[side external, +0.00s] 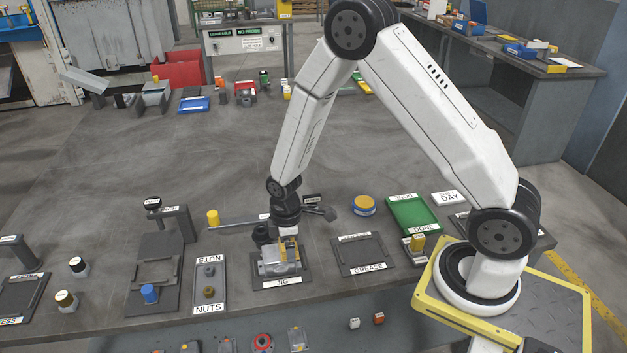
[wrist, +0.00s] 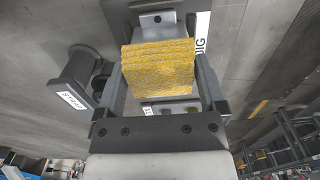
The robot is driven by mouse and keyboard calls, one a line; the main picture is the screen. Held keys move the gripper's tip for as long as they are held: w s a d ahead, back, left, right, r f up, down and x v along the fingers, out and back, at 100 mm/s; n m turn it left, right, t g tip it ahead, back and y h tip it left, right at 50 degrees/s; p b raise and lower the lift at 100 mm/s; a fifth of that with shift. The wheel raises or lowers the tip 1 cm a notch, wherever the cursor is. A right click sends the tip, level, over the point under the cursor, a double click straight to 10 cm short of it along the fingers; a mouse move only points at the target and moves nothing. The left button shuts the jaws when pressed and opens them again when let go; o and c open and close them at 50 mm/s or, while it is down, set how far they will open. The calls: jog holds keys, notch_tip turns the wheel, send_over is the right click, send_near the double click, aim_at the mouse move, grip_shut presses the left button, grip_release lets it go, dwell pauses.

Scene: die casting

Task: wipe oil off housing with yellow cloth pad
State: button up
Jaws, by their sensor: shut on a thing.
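My gripper (side external: 288,240) is shut on the yellow cloth pad (wrist: 158,68), which fills the space between the two fingers in the wrist view. In the side view only a small bit of the pad (side external: 289,247) shows at the fingertips. The grey metal housing (side external: 279,265) sits in the jig (side external: 277,283) right below my gripper. The pad is at or just above the housing's top; I cannot tell whether they touch. Part of the housing shows beyond the pad in the wrist view (wrist: 157,22). I cannot make out any oil on it.
The nuts tray (side external: 210,283) stands left of the jig and the grease mat (side external: 363,254) right of it. A long-handled tool (side external: 320,212) lies behind. A green tray (side external: 413,215) and a round yellow-topped tin (side external: 364,205) are farther right.

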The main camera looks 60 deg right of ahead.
aim_at(265, 254)
jog(key=w+a, duration=0.4)
notch_tip(265, 254, up, 8)
dwell(0.8)
jog(key=shift+s+d, duration=0.1)
dwell(0.4)
